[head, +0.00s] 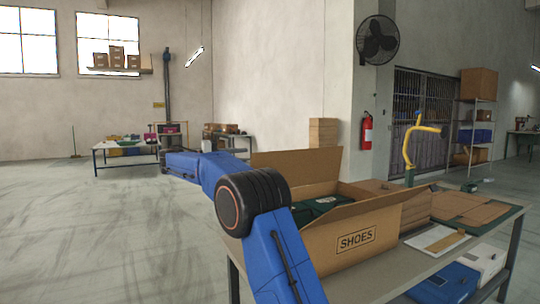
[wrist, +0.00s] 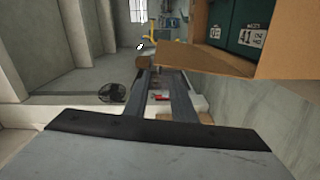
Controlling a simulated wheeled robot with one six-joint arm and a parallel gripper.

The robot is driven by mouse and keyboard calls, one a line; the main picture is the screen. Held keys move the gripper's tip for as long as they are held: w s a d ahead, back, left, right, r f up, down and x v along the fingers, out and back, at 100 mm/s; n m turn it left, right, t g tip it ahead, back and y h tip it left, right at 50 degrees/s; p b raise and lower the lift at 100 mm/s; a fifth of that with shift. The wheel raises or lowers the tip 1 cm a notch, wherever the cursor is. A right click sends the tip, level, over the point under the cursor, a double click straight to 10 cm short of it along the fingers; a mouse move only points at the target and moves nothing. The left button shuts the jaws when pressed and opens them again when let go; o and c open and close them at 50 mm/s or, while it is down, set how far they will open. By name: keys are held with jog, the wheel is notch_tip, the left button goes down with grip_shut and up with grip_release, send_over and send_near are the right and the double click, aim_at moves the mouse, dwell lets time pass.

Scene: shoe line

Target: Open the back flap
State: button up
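A brown cardboard box (head: 345,240) marked SHOES stands on the table with its top open. Its back flap (head: 290,165) is raised and slants up at the far left side. Dark green shoe boxes (head: 318,207) lie inside. In the wrist view the box (wrist: 285,62) is at the upper right, with labelled green boxes (wrist: 251,30) in it and a flap (wrist: 195,60) reaching left. My gripper (wrist: 163,72) has its two fingers apart with a gap between them, their tips close to that flap's edge. I cannot tell whether they touch it. In the head view the fingers are hard to make out.
The table (head: 385,278) also bears flat cardboard pieces (head: 465,207) and a white sheet (head: 436,238) at the right. The floor at the left is clear.

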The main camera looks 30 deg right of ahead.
aim_at(269, 153)
jog(key=d, duration=1.3)
grip_shut()
dwell(1.1)
